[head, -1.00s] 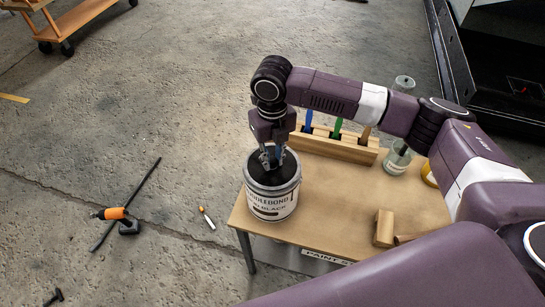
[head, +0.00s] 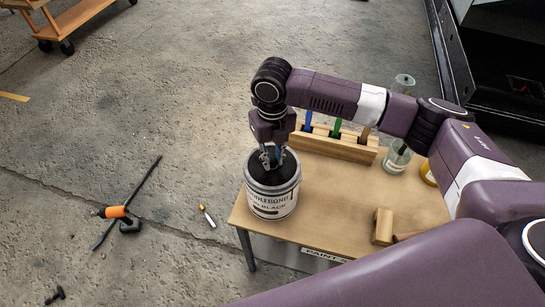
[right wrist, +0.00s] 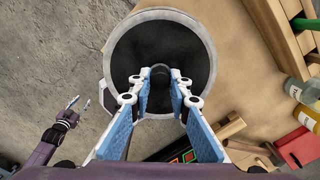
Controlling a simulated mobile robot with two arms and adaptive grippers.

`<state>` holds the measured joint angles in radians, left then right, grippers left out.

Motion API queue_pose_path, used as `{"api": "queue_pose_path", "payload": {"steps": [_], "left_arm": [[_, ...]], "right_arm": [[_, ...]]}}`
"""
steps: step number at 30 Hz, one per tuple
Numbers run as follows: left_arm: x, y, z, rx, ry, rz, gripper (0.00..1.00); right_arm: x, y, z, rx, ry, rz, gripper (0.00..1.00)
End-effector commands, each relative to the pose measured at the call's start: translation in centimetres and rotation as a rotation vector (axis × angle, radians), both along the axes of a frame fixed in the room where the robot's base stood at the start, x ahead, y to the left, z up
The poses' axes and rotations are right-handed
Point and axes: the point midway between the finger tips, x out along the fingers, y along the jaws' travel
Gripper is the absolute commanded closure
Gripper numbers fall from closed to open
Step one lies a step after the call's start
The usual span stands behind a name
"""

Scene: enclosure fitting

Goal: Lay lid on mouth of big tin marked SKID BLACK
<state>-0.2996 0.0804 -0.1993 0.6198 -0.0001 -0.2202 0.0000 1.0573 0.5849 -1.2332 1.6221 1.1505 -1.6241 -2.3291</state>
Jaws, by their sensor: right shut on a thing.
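The big tin (head: 272,203) is pale with dark lettering, of which "BLACK" can be read. It stands upright at the table's left corner. My right gripper (head: 272,160) points down over its mouth. In the right wrist view, my right gripper (right wrist: 160,78) is shut on a small dark knob. The dark round lid (right wrist: 135,50) under the knob appears to lie within the tin's grey rim (right wrist: 108,60). I cannot tell whether it rests fully flat. My left gripper (right wrist: 80,102) is small at the left of the right wrist view, its fingers apart and empty, away from the tin.
The table (head: 340,205) has free room right of the tin. A wooden rack (head: 335,146) with blue, green and tan handles stands behind. A glass jar (head: 397,157) and a wooden block (head: 383,227) are at the right.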

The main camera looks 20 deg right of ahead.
Motion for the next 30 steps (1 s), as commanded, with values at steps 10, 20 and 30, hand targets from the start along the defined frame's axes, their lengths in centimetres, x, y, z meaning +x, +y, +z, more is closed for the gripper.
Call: {"api": "queue_pose_path", "payload": {"steps": [10,20,30], "left_arm": [[-0.03,-0.02,0.40,0.000,0.000,-0.001,0.60],[-0.04,-0.05,0.74,-0.001,0.000,-0.001,0.60],[-0.04,-0.06,0.72,-0.001,0.000,-0.001,0.60]], "right_arm": [[0.02,-0.01,0.06,0.000,0.000,0.000,1.00],[0.06,-0.04,-0.13,-0.001,-0.001,0.000,1.00],[0.04,-0.02,-0.14,0.000,-0.001,0.000,0.76]]}}
